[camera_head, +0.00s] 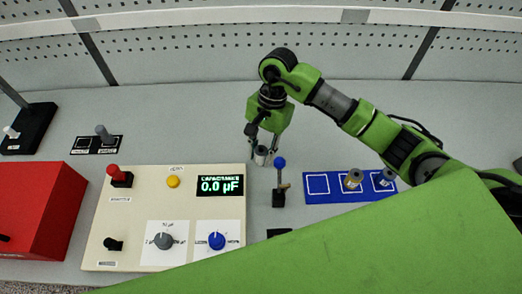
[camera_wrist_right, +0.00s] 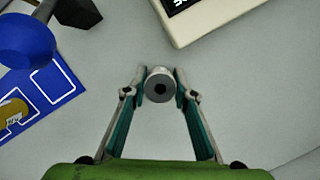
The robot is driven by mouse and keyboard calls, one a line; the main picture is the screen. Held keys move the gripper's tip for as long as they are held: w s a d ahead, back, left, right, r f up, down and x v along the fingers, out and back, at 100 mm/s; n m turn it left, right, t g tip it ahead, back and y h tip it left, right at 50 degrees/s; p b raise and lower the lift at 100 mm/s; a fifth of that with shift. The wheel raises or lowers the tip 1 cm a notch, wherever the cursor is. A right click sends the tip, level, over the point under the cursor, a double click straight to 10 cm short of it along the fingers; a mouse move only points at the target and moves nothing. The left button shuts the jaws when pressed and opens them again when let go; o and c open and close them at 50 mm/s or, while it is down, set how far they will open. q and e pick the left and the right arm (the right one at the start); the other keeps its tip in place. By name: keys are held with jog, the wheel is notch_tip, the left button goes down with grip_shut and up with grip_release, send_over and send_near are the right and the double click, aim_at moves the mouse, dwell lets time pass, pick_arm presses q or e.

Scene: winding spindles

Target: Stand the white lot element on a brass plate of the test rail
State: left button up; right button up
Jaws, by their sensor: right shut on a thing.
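In the head view the gripper points down, just right of the cream meter box and left of the blue-knobbed lever. I cannot make out a test rail or brass plates; my green body part covers the lower right of the head view. My left gripper is not in view.
A blue tray (camera_head: 339,194) has outlined squares, a yellowish element (camera_head: 353,178) and a grey one (camera_head: 386,177). The blue-knobbed lever (camera_head: 280,163) stands close by. The cream meter box (camera_head: 143,208) reads 0.0 µF. A red box (camera_head: 45,205) stands left.

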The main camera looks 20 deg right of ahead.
jog(key=shift+f, duration=0.15)
jog(key=o, duration=1.1)
